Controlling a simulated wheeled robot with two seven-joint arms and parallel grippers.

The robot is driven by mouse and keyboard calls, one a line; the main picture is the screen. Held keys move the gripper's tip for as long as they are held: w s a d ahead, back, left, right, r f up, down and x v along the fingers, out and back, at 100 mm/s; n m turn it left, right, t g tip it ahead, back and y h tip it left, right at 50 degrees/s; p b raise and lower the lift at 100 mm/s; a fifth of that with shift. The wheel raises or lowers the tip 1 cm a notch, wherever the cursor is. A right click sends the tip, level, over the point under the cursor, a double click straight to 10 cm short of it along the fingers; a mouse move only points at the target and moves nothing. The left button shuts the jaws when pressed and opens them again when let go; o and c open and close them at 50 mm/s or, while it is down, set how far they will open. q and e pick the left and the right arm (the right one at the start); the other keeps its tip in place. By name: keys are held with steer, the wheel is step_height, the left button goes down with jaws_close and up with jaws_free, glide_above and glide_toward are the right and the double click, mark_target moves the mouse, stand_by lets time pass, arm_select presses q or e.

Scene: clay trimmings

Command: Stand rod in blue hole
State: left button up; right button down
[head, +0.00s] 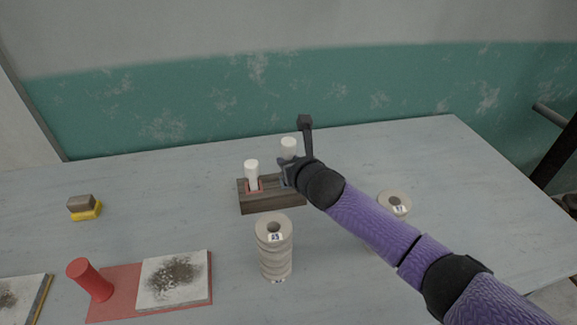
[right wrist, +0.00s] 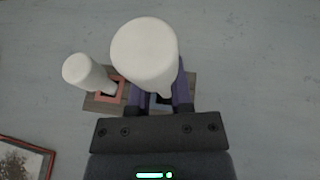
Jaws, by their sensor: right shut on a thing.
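A dark wooden block (head: 272,203) stands on the table. One white rod (head: 252,175) stands upright in its red-rimmed hole; this rod also shows in the right wrist view (right wrist: 85,72). My right gripper (head: 289,168) is shut on a second white rod (head: 289,147), held about upright at the block's right end. In the right wrist view this rod (right wrist: 146,52) rises between the fingers and hides most of what is below. The blue hole is not clearly visible, and I cannot tell whether the rod's lower end is inside it. My left gripper is not in view.
A stack of grey rings (head: 274,262) stands in front of the block, another ring stack (head: 394,204) behind my right forearm. At left are a red cylinder (head: 90,280), a speckled tile (head: 174,280) on a red mat (head: 110,310), and a yellow-and-brown block (head: 84,208).

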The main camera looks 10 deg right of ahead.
steer(key=c, duration=0.7)
jaws_free()
steer(key=shift+f, duration=0.25)
steer(key=shift+c, duration=0.2)
steer(key=o, duration=0.5)
steer(key=shift+w+r, duration=0.1)
steer(key=shift+r, duration=0.05)
